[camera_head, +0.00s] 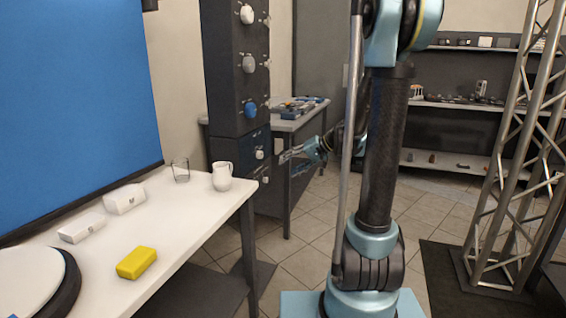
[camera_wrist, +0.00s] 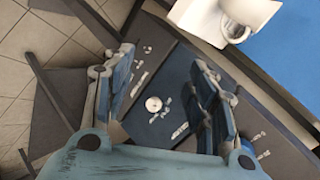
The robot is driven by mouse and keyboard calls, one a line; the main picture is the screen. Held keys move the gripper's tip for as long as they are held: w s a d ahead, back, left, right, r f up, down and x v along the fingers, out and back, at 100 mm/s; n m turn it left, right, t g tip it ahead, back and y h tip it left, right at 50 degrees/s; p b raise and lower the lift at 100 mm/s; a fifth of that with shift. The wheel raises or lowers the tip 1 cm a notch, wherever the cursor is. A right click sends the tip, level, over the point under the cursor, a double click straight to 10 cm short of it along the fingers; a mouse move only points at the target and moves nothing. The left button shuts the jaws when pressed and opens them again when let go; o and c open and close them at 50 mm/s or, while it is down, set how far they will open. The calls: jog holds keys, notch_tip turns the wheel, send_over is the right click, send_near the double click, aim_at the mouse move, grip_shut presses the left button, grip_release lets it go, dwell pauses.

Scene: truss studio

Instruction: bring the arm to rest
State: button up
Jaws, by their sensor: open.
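My gripper (camera_head: 290,163) is past the far right corner of the white table, in front of the dark cabinet with knobs (camera_head: 237,65). In the wrist view my gripper (camera_wrist: 165,75) has its two fingers wide apart with nothing between them. The cabinet's lower panel, with a round white knob (camera_wrist: 153,104), shows beyond the fingers. My arm reaches away from my body, and part of it is hidden behind my column in the head view.
The white table (camera_head: 190,220) holds a yellow block (camera_head: 137,263), a white pitcher (camera_head: 222,176), a glass (camera_head: 181,170) and two white boxes. A metal truss (camera_head: 505,150) stands at the right. A bench (camera_head: 285,122) stands behind the cabinet. Tiled floor is open between.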

jog(key=s+d+f+h, duration=0.3)
jog(key=s+d, duration=0.2)
jog(key=s, duration=0.5)
jog(key=s+d+f+g+h, duration=0.1)
jog(key=s+d+f+h, duration=0.2)
jog(key=s, duration=0.7)
jog(key=s+d+f+h, duration=0.3)
jog(key=s+d, duration=0.4)
jog(key=s, duration=0.3)
jog(key=shift+h, duration=0.4)
jog(key=shift+s+d+f, duration=0.15)
jog(key=shift+s+d, duration=0.05)
jog(key=shift+s, duration=0.1)
jog(key=shift+c, duration=0.2)
jog(key=shift+s+d, duration=0.1)
jog(key=shift+d, duration=0.05)
jog(key=c, duration=0.4)
jog(key=shift+f, duration=0.1)
